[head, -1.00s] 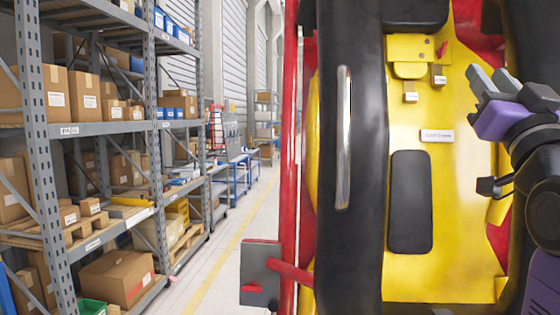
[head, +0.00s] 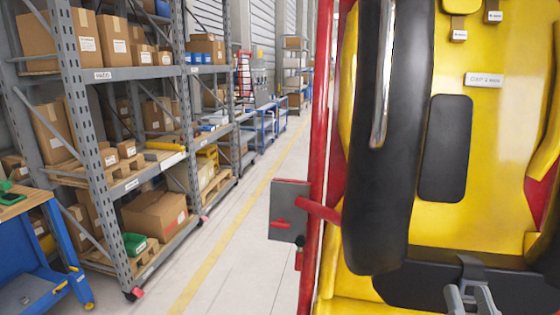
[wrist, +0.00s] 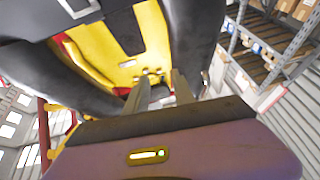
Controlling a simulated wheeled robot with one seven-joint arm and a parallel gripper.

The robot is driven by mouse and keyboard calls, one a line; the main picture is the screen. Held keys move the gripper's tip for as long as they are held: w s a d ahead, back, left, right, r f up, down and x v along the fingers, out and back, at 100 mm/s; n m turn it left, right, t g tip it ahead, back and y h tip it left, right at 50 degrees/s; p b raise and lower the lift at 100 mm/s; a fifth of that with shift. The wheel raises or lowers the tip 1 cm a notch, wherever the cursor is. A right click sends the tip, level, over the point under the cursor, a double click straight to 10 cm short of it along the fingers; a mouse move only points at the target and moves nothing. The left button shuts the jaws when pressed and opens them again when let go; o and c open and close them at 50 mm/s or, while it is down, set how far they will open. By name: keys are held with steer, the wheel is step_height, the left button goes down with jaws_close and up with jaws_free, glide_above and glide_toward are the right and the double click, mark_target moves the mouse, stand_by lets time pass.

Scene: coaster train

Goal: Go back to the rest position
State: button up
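My gripper (head: 471,297) shows at the bottom right of the head view, in front of the lower end of a yellow coaster seat (head: 478,110) with black padding. In the wrist view my gripper (wrist: 161,82) has its two grey fingers apart, with yellow seat surface visible between them. It is open and holds nothing. The black restraint bar (head: 395,120) with a metal handle runs along the seat's left side. I cannot tell how far the fingers are from the seat.
A red post (head: 320,130) carries a grey plate (head: 289,210) left of the seat. Racks with cardboard boxes (head: 155,214) stand further left. A blue bench (head: 40,250) is at the lower left. A floor aisle with a yellow line (head: 233,240) lies clear between.

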steer(key=s+a+f+n+g+y, duration=0.1)
steer(key=s+a+f+g+y, duration=0.1)
steer(key=s+f, duration=0.8)
steer(key=s+a+f+n+g+y, duration=0.1)
steer(key=s+a+f+g, duration=0.4)
steer(key=s+f, duration=0.6)
steer(key=s+y, duration=0.1)
steer(key=s, duration=0.5)
steer(key=shift+a+g+b, duration=0.3)
steer(key=shift+g+b, duration=0.1)
steer(key=shift+r, duration=0.1)
